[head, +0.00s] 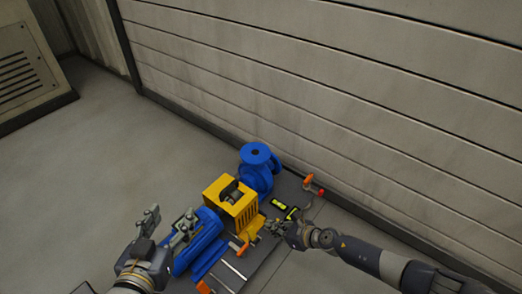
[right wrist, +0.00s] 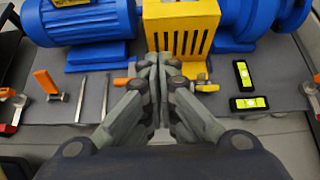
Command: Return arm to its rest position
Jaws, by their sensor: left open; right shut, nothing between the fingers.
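My left gripper (head: 170,216) is open and empty, at the lower left of the head view, beside the blue motor (head: 203,243). My right gripper (head: 272,227) is at the right of the yellow guard (head: 229,203) in the head view, above the dark base plate. In the right wrist view my right gripper (right wrist: 155,58) points up the picture with its fingers shut together and nothing between them. The tips overlap the lower left edge of the yellow guard (right wrist: 180,32) in that view. I cannot tell whether they touch it.
A blue pump (head: 257,167) stands beyond the guard. Two small levels (right wrist: 243,75) (right wrist: 249,102), an orange-handled tool (right wrist: 46,82) and two metal rods (right wrist: 82,98) lie on the base plate (right wrist: 130,66). A panelled wall (head: 300,90) runs behind. Open floor (head: 110,150) lies to the left.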

